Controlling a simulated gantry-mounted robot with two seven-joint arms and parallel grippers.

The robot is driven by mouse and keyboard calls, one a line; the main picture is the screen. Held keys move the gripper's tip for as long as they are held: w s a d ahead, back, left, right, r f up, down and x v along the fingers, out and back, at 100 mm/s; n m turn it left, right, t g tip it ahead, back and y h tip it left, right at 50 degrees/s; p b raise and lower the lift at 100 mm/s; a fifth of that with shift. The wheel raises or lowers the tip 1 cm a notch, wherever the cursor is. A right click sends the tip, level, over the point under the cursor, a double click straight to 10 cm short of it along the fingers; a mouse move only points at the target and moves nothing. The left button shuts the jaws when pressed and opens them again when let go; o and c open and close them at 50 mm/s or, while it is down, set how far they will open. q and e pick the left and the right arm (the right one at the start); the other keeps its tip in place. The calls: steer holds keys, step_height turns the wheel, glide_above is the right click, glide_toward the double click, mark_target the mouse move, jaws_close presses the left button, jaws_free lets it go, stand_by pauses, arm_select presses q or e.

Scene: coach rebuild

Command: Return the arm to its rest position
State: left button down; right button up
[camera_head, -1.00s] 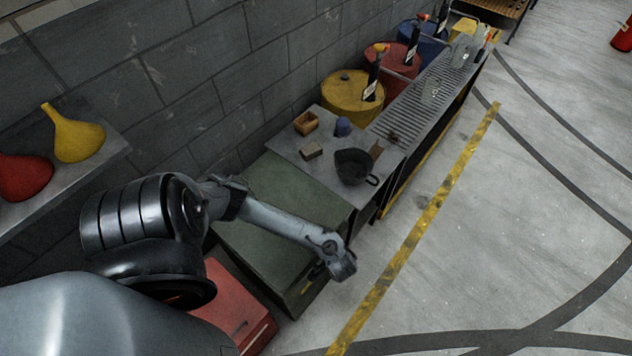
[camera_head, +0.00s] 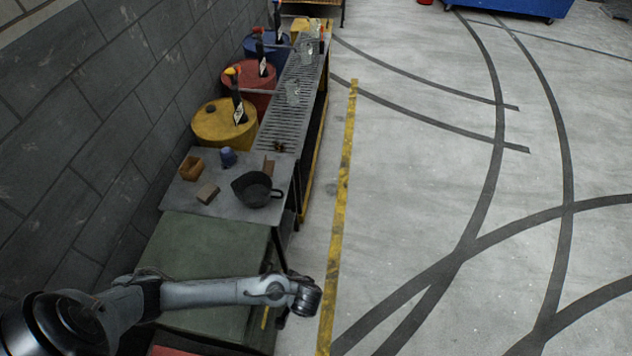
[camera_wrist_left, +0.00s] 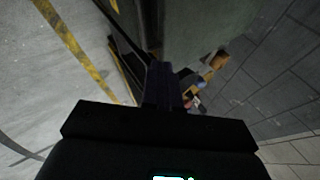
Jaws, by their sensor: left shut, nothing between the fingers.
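My left arm comes in from the left in the camera_head view, stretched over the green cabinet (camera_head: 200,245). Its wrist end is past the cabinet's right edge, beside the yellow floor line. The fingers are hard to make out there. In the left wrist view my left gripper (camera_wrist_left: 163,88) shows as dark fingers close together, shut and empty. My right gripper is in neither current view.
A grey table (camera_head: 225,205) beyond the cabinet carries a black pan (camera_head: 257,190), a wooden box (camera_head: 191,167), a blue cup (camera_head: 228,157) and a block (camera_head: 207,193). Drums (camera_head: 222,125) stand along the wall. The floor right of the yellow line (camera_head: 340,200) is open.

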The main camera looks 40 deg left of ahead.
arm_select(q)
steer(key=s+d+r+n+g+h+p, duration=0.2)
steer(key=s+d+r+h+p, duration=0.3)
steer(key=s+d+r+p, duration=0.5)
steer(key=w+a+r+m+t+h, duration=0.1)
steer(key=w+r+m+t, duration=0.1)
steer(key=r, duration=0.6)
steer(key=w+a+r+m+t+h, duration=0.1)
steer(key=w+r+m+t+h, duration=0.1)
steer(key=r, duration=0.5)
steer(key=shift+w+a+r+m+t+p, duration=0.15)
steer(key=shift+w+r+m+t+p, duration=0.35)
steer(key=shift+w+m, duration=0.55)
steer(key=shift+s+f, duration=0.1)
steer(key=shift+f, duration=0.05)
